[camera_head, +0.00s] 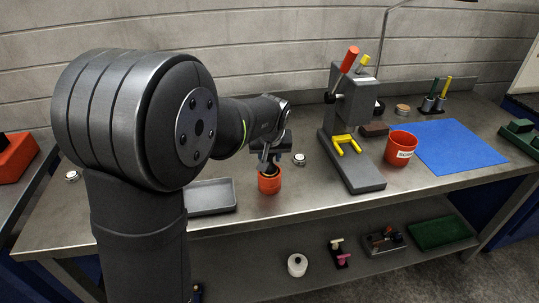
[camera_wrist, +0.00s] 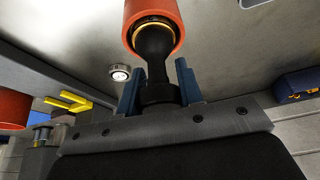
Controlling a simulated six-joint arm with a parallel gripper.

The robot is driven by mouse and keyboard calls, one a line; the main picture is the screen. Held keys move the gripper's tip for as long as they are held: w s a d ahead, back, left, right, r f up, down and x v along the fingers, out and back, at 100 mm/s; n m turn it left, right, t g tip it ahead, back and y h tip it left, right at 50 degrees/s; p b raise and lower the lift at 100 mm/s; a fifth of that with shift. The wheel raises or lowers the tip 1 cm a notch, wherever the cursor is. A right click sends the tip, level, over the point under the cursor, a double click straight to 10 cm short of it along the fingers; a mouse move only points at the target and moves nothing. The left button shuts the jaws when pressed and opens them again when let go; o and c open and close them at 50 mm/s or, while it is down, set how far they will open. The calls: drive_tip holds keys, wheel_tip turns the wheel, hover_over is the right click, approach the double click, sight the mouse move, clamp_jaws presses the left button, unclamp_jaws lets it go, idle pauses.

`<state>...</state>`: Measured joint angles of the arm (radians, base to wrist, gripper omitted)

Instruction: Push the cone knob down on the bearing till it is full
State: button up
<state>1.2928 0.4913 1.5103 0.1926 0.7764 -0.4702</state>
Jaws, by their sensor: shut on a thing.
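An orange round holder (camera_head: 269,184) stands on the bench just right of a grey tray; in the wrist view it is at the top (camera_wrist: 180,20). A brass-coloured ring, likely the bearing (camera_wrist: 137,33), shows in its mouth. The black cone knob (camera_wrist: 154,50) has its wide end in that mouth, and its stem runs back to my gripper. My gripper (camera_wrist: 157,88) is shut on the knob with its blue fingers on both sides. In the head view my gripper (camera_head: 269,163) is directly above the holder. The inside of the holder is hidden.
A grey tray (camera_head: 212,198) lies left of the holder. A small silver round part (camera_head: 299,159) sits behind right. A press with a red lever and yellow fork (camera_head: 350,185) stands to the right, then a red labelled cup (camera_head: 399,140) and a blue mat (camera_head: 452,147).

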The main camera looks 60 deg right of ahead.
drive_tip(key=shift+r, duration=4.45)
